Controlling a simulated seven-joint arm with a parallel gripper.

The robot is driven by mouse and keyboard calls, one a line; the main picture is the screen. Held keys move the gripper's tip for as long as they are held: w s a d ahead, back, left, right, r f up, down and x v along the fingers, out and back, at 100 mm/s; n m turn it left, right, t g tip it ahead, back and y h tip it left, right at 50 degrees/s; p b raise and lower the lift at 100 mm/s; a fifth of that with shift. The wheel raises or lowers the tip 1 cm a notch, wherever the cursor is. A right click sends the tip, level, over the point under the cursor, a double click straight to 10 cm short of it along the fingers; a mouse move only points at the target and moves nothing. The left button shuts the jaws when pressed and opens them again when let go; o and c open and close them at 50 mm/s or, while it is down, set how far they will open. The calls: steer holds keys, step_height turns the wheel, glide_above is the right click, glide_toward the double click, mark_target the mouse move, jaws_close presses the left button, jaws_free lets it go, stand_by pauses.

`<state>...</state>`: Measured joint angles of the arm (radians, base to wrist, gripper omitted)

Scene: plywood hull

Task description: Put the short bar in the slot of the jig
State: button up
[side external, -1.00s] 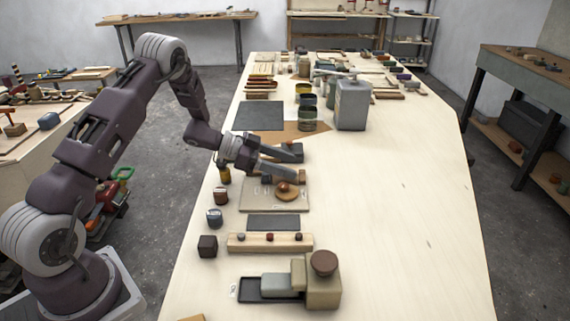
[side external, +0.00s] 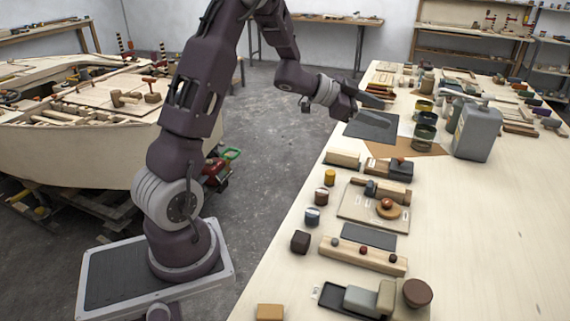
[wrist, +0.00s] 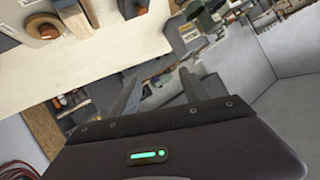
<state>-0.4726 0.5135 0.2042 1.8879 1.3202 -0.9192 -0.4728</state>
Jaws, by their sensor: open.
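My gripper (side external: 380,98) is open and empty, raised over the left part of the bench by the dark grey mat. In the wrist view its two fingers (wrist: 158,92) stand apart with nothing between them. A pale board (side external: 352,211) carries a brown bar (side external: 392,192) with a dark end and a round wooden disc with a knob (side external: 388,208). Behind it is a dark block (side external: 377,164) with a brown piece (side external: 400,170) against it. I cannot tell for sure which is the short bar or the jig, and no slot shows clearly.
A pale wooden block (side external: 343,158) lies left of the dark block. A strip with knobs (side external: 363,256) and a grey-green device (side external: 385,297) are nearer. A grey can (side external: 477,133) and open tins (side external: 425,130) stand to the right.

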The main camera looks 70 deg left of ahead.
steer(key=s+d+r+n+y, duration=0.2)
steer(key=s+r+n+y, duration=0.4)
steer(key=r, duration=0.5)
steer(key=s+d+f+g, duration=0.2)
steer(key=s+d, duration=0.3)
steer(key=s, duration=0.4)
steer(key=s+d+f+g+h, duration=0.1)
steer(key=s+d, duration=0.4)
steer(key=s, duration=0.5)
steer(key=s+d+f+n+g+h, duration=0.1)
steer(key=s+d+f+g, duration=0.3)
steer(key=s, duration=0.5)
steer(key=shift+s+d, duration=0.35)
steer(key=shift+d, duration=0.5)
steer(key=shift+c, duration=0.2)
